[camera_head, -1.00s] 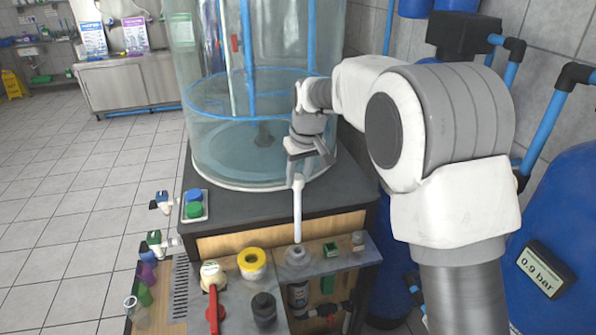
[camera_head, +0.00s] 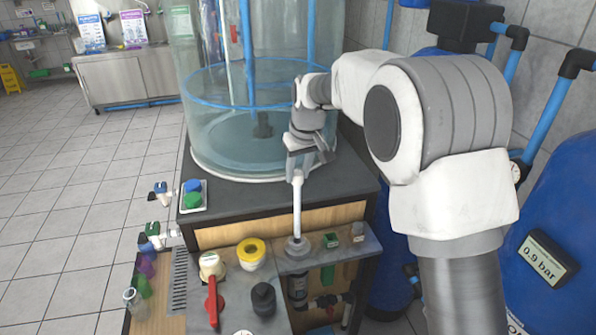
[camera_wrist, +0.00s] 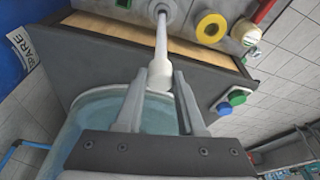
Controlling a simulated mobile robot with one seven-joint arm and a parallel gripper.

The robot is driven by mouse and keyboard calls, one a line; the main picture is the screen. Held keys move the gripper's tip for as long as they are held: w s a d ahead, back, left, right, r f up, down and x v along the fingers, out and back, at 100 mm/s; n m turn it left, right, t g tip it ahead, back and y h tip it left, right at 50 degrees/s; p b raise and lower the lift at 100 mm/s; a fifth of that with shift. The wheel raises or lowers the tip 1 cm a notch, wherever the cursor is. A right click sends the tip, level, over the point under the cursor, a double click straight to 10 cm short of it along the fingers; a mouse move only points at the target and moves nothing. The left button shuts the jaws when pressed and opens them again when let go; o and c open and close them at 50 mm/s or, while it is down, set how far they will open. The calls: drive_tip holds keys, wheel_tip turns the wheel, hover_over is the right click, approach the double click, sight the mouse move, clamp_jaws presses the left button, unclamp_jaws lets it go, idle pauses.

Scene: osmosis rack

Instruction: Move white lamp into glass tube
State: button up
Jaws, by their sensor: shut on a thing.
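The white lamp (camera_head: 297,208) is a thin, nearly upright rod. My gripper (camera_head: 297,173) is shut on its thick white upper end. In the wrist view my gripper (camera_wrist: 161,76) has a finger on each side of that end, and the lamp (camera_wrist: 161,45) runs away to a round grey fitting (camera_wrist: 163,9). In the head view the lamp's lower end is at the opening of this fitting (camera_head: 297,246); how far inside it reaches is hidden. No separate glass tube can be clearly made out there.
A yellow ring (camera_head: 251,251), a red-handled valve (camera_head: 212,290) and a black knob (camera_head: 264,299) stand left of the fitting. Green and blue buttons (camera_head: 193,198) sit at the dark top's left corner. A large clear tank (camera_head: 262,150) stands behind my gripper.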

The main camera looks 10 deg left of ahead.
drive_tip(key=shift+f, duration=0.1)
idle(0.4)
drive_tip(key=b, duration=0.3)
hover_over(299, 223)
drive_tip(key=shift+s+x, duration=0.15)
drive_tip(key=shift+x, duration=0.9)
drive_tip(key=shift+s+x, duration=0.2)
drive_tip(key=shift+x, duration=0.9)
drive_tip(key=shift+d+f, duration=0.1)
drive_tip(key=shift+d, duration=0.05)
drive_tip(key=shift+f+b, duration=2.3)
drive_tip(key=shift+f, duration=1.15)
drive_tip(key=shift+f, duration=0.1)
drive_tip(key=shift+f+b, duration=2.35)
drive_tip(key=shift+f, duration=1.05)
drive_tip(key=shift+f, duration=0.15)
